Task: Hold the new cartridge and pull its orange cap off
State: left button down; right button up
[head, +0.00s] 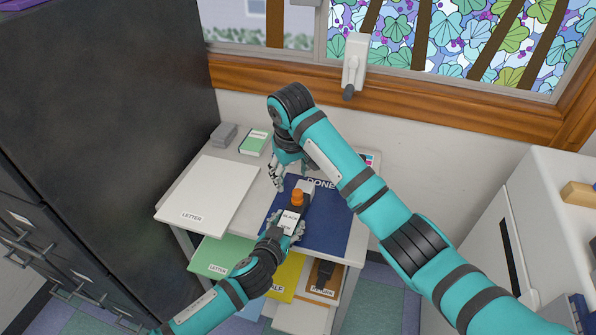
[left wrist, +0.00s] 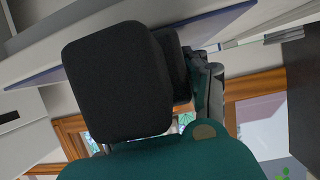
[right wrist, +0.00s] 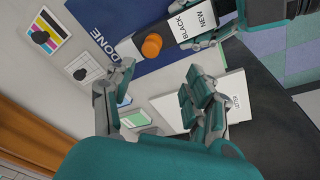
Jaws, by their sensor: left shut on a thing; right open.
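The new cartridge (head: 291,217) is dark, with a white label reading BLACK NEW, and lies over the blue DONE mat. My left gripper (head: 290,230) is shut on it from the front. The orange cap (head: 297,198) stands up on the cartridge, beyond the label. In the right wrist view the cap (right wrist: 152,45) sits on the cartridge (right wrist: 200,20). My right gripper (head: 279,174) is open and empty, behind and left of the cap, apart from it. In the left wrist view a large dark block, seemingly the cartridge (left wrist: 118,80), hides most of the grip.
The blue DONE mat (head: 325,235) covers the table's right side. A white LETTER sheet or tray (head: 208,195) lies left, with a green-and-white box (head: 255,142) behind. Coloured shelves lie below, including RETURN (head: 320,292). A dark cabinet (head: 100,110) stands left; a window and wall lie behind.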

aim_at(297, 191)
jog(key=w+f+m, duration=0.1)
jog(key=f, duration=0.2)
jog(key=d+f+m, duration=0.1)
jog(key=f+m, duration=0.1)
jog(key=f, duration=0.1)
jog(key=w+f+m+t, duration=0.1)
jog(key=f, duration=0.2)
jog(key=shift+w+d+f+m, duration=0.2)
jog(key=shift+w+f+m, duration=0.05)
jog(key=shift+w+m, duration=0.1)
jog(key=shift+c, duration=0.4)
grip_shut()
jog(key=shift+r, duration=0.15)
dwell(0.4)
jog(key=shift+r, duration=0.95)
jog(key=shift+r, duration=0.1)
